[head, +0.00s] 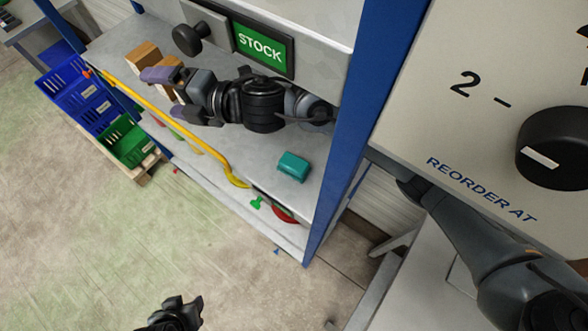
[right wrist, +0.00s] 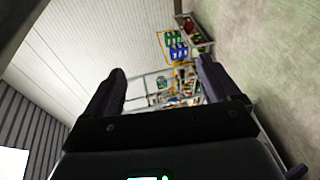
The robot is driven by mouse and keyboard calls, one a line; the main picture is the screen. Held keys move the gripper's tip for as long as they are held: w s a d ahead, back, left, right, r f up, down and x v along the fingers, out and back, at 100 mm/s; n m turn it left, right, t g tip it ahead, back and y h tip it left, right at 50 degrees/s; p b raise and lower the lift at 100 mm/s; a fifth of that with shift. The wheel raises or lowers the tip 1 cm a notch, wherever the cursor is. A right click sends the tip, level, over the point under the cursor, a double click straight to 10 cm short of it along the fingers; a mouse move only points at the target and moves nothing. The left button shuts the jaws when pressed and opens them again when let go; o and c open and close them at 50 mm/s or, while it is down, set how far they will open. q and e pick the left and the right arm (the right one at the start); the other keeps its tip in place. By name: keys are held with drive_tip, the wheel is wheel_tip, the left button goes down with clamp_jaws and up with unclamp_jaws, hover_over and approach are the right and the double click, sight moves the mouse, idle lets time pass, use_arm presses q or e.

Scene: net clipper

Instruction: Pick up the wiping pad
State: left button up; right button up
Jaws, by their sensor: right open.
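A small teal block (head: 293,166), which looks like the wiping pad, lies on the grey shelf (head: 240,140) near its right end. My right gripper (head: 171,95) reaches across the shelf from the right and is further left than the pad, by the brown blocks. Its fingers are spread, and the right wrist view (right wrist: 163,82) shows nothing held between them. The pad cannot be made out in the right wrist view. My left gripper (head: 176,314) shows partly at the bottom edge, low over the floor and away from the shelf; its jaw gap is unclear.
Brown blocks (head: 143,56) sit at the shelf's left. A yellow curved bar (head: 190,138) runs along its front edge. A green STOCK sign (head: 259,45) hangs above, and a blue post (head: 345,130) stands right of the pad. Blue bins (head: 75,95) and a green bin (head: 125,143) stand left.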

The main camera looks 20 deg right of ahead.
drive_tip(key=s+a+f+n+g+b, duration=0.2)
drive_tip(key=s+a+f+n+g, duration=0.35)
drive_tip(key=n, duration=0.25)
drive_tip(key=n+g+h+b, duration=0.5)
drive_tip(key=n+h, duration=0.2)
drive_tip(key=h, duration=0.5)
hover_over(294, 162)
wheel_tip(294, 162, down, 16)
drive_tip(key=shift+s, duration=0.15)
drive_tip(key=shift+f, duration=3.3)
drive_tip(key=c, duration=1.2)
